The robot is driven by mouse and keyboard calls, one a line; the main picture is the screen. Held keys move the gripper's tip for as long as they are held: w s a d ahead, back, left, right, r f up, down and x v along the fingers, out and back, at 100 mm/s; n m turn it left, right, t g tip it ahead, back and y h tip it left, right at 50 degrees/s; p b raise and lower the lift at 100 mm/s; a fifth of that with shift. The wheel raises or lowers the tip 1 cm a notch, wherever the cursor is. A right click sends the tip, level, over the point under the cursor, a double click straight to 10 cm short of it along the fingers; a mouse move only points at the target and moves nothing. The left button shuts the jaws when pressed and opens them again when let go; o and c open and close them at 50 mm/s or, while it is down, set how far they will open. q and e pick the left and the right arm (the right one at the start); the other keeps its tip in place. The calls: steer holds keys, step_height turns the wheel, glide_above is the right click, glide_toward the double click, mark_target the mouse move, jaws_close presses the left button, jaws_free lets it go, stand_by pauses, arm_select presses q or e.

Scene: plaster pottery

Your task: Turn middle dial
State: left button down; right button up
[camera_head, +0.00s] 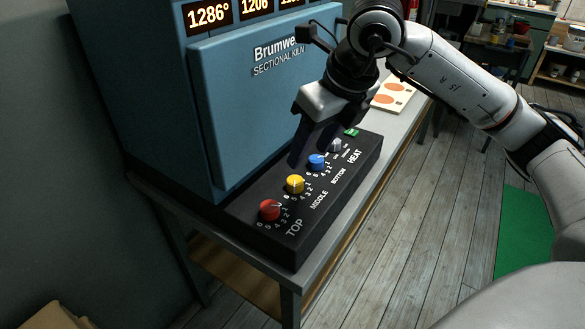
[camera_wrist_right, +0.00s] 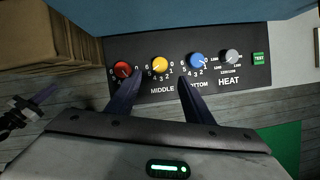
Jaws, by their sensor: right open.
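The middle dial is a yellow knob (camera_head: 295,184) on the kiln's sloping black panel (camera_head: 340,205), above the word MIDDLE. It sits between the red TOP dial (camera_head: 270,210) and the blue BOTTOM dial (camera_head: 317,162). My right gripper (camera_head: 307,158) is open and empty above the panel, its dark fingers pointing down. In the right wrist view the yellow dial (camera_wrist_right: 160,65) appears between and just beyond the fingertips (camera_wrist_right: 160,80); I see no contact. A dark part (camera_wrist_right: 18,112) at that view's left edge looks like my left gripper; its jaws are unclear.
A grey HEAT knob (camera_head: 336,145) and a green TEST button (camera_head: 351,132) are at the panel's far end. The blue kiln front (camera_head: 255,95) rises close behind the dials. A board with orange discs (camera_head: 393,97) lies farther along the bench. The floor in front is clear.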

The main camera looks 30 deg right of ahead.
mark_target(295, 180)
steer(key=x, duration=1)
steer(key=shift+s, duration=0.1)
steer(key=shift+c, duration=0.5)
steer(key=c, duration=0.9)
steer(key=shift+c, duration=0.2)
